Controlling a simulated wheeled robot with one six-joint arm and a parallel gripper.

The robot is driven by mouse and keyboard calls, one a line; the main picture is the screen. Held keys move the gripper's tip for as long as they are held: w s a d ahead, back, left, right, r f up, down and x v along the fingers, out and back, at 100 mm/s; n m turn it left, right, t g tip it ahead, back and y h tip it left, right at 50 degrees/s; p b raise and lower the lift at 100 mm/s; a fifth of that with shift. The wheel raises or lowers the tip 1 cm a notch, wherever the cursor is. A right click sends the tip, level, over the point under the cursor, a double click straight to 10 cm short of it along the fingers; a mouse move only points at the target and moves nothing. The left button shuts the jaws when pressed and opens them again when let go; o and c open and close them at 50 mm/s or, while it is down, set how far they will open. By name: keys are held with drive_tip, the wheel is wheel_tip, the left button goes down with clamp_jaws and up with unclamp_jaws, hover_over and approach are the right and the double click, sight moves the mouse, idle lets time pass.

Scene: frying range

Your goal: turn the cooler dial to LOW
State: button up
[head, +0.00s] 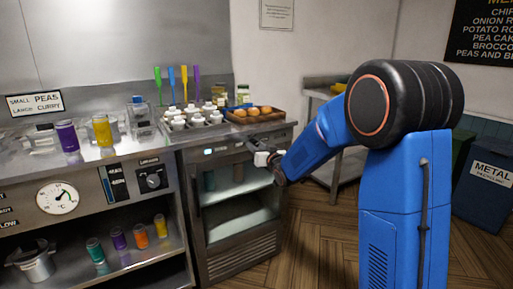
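The cooler (188,188) is a steel under-counter cabinet with a glass door, standing at the middle of the range. A small lit display (208,151) shows on the strip above its door. I cannot make out a dial on the cooler; my gripper covers the right part of that strip. My gripper (264,158) is at the end of my blue arm, in front of the cooler's upper right. Its pale fingers are small in the picture, and I cannot tell their opening or whether they touch anything.
Left of the cooler, a panel carries a round gauge (57,198) and a black knob (152,180). Above the cooler, the counter holds several white-topped bottles (197,120) and a tray (256,118) of brown round items. Wooden floor (318,240) is clear at the right.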

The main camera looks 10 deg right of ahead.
drive_tip(key=shift+n, duration=0.4)
drive_tip(key=n, duration=0.2)
drive_tip(key=shift+n, duration=0.4)
drive_tip(key=n, duration=0.3)
drive_tip(key=shift+f+n, duration=0.1)
drive_tip(key=shift+n, duration=0.3)
drive_tip(key=n+y, duration=0.1)
drive_tip(key=n, duration=0.5)
drive_tip(key=shift+f+n, duration=0.1)
drive_tip(key=shift+n, duration=0.3)
drive_tip(key=o, duration=1)
drive_tip(key=shift+o, duration=0.2)
drive_tip(key=shift+s+d+t, duration=0.1)
drive_tip(key=shift+t, duration=0.2)
drive_tip(key=v, duration=1.7)
drive_tip(key=shift+d, duration=0.15)
